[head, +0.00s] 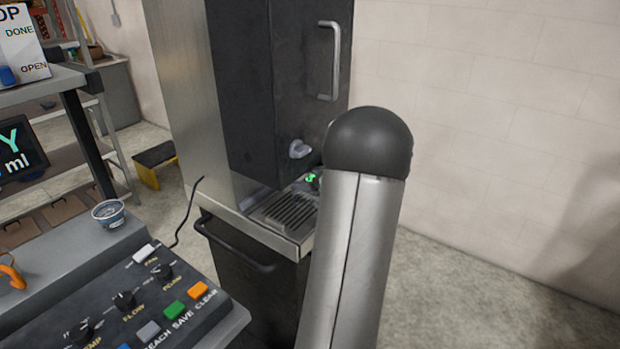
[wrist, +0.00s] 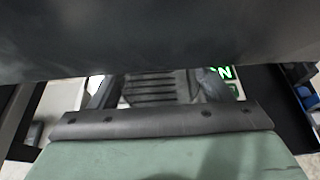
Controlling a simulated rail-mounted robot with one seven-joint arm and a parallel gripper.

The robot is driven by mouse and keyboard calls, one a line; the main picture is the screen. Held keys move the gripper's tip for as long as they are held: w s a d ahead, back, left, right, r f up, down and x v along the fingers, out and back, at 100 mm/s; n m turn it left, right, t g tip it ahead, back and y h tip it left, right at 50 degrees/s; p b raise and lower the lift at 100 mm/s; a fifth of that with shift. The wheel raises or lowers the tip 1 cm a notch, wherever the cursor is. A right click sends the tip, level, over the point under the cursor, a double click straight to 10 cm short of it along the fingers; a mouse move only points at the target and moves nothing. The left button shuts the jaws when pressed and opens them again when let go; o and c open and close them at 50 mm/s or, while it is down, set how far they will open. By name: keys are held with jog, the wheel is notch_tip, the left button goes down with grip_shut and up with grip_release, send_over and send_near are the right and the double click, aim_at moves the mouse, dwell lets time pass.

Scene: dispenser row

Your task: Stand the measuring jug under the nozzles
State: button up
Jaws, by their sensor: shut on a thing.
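The dispenser (head: 262,95) is a tall dark cabinet with a pale grey nozzle or lever (head: 299,149) low on its front. Below it is a slotted metal drip tray (head: 288,212). In the head view my own arm hides my gripper and whatever it holds. In the wrist view my gripper (wrist: 158,88) is shut, its dark fingers at either side of the slotted area. The measuring jug is not clearly discernible; the thing held between the fingers is hard to make out. The dispenser's dark front fills the top of the wrist view, close above.
A control panel (head: 135,305) with knobs and coloured buttons stands at the lower left. A dark handle (head: 238,252) sticks out below the tray. Floor at right is clear.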

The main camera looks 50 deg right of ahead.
jog(key=shift+f, duration=0.4)
jog(key=o, duration=1.1)
jog(key=b+v, duration=0.1)
jog(key=v, duration=1.6)
jog(key=shift+s+r+b, duration=0.15)
jog(key=shift+r+b, duration=0.05)
jog(key=shift+b, duration=0.2)
